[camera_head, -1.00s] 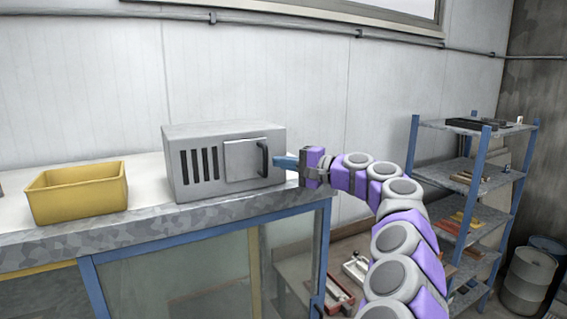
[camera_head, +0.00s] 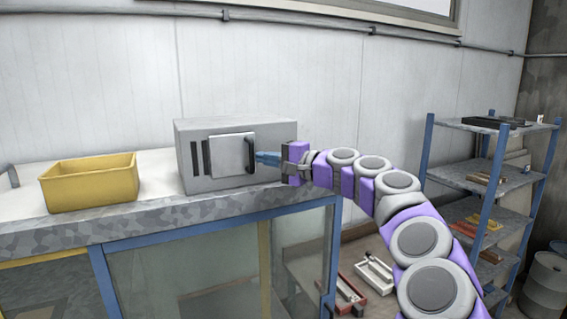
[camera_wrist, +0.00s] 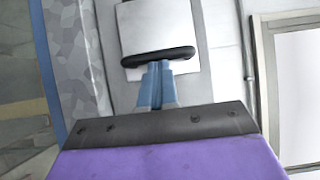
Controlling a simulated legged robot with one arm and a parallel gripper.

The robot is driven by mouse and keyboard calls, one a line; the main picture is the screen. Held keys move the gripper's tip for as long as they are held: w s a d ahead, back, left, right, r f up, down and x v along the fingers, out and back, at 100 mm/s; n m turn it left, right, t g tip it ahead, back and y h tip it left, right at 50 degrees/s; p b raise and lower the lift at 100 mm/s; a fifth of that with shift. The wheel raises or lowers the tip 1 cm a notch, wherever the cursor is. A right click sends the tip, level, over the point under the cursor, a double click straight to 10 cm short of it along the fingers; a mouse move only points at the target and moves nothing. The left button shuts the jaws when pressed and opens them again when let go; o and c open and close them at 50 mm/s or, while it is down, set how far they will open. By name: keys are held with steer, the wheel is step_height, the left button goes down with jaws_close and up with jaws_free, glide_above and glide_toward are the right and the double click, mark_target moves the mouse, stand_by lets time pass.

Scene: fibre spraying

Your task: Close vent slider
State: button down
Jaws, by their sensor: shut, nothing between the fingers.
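A grey box (camera_head: 277,138) stands on the workbench, with dark vertical vent slots (camera_head: 197,160) at the left of its front. A pale slider plate (camera_head: 226,155) with a black handle (camera_head: 249,153) lies over the front, right of the visible slots, and covers part of the vent. My gripper (camera_head: 262,158) is at the right side of the handle, its blue fingers shut and empty. In the wrist view the fingertips (camera_wrist: 158,72) meet the handle (camera_wrist: 158,57) at its middle and appear to touch it. The plate (camera_wrist: 158,25) lies beyond the handle.
A yellow bin (camera_head: 90,184) stands on the workbench (camera_head: 160,222) to the left of the box. A blue-posted shelf (camera_head: 485,180) with small items and a barrel (camera_head: 545,285) are at the right. A wall stands behind the bench.

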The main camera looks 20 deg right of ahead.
mark_target(246, 161)
steer(key=a, duration=0.5)
steer(key=shift+s+a, duration=0.1)
steer(key=shift+a, duration=0.2)
steer(key=shift+d, duration=0.1)
